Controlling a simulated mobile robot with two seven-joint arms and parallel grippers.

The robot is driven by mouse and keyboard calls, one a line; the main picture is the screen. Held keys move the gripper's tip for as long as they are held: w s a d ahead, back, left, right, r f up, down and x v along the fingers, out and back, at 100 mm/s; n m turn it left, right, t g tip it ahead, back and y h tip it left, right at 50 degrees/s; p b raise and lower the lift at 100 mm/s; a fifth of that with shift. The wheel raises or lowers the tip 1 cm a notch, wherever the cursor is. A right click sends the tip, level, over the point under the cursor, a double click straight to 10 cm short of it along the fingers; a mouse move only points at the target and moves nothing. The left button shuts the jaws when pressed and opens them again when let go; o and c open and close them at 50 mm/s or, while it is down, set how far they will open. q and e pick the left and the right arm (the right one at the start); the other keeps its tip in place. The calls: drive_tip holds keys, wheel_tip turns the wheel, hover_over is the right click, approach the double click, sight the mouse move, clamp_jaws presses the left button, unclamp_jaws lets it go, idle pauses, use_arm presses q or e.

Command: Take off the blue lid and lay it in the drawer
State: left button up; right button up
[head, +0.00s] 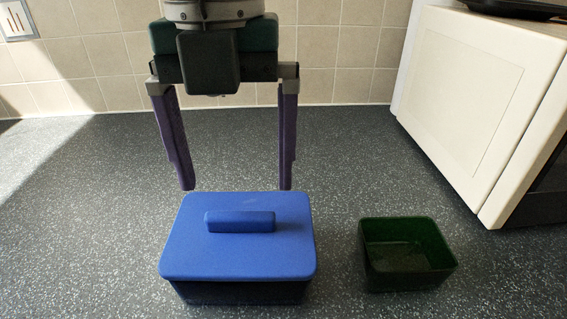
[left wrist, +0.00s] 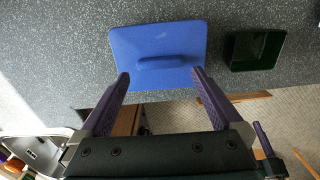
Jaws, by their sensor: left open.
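The blue lid (head: 230,258) with its raised bar handle (head: 240,222) sits on a dark box (head: 240,292) on the counter. The lid also shows in the left wrist view (left wrist: 160,35), with its handle (left wrist: 165,63). My left gripper (head: 236,188) is open and empty, pointing down above the lid. In the left wrist view its fingertips (left wrist: 160,74) lie to either side of the handle, apart from it. A brown wooden front (left wrist: 127,119) shows below the counter edge; I cannot tell whether it is the drawer. A purple finger of my right gripper (left wrist: 262,138) shows at the lower right.
An open green bin (head: 405,257) stands right of the box. A white appliance (head: 470,100) stands at the back right, against the tiled wall (head: 340,45). The speckled counter (head: 80,210) is clear left of the box. A grey tray (left wrist: 35,150) shows at lower left.

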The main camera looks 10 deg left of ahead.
sight(240, 214)
use_arm(q)
wheel_tip(240, 214, down, 5)
drive_tip(key=shift+s+f+p, duration=0.15)
drive_tip(key=shift+f+p, duration=0.05)
drive_tip(key=shift+p, duration=0.25)
drive_tip(key=shift+c, duration=0.2)
drive_tip(key=c, duration=1)
drive_tip(key=shift+o, duration=0.2)
drive_tip(key=shift+r, duration=0.2)
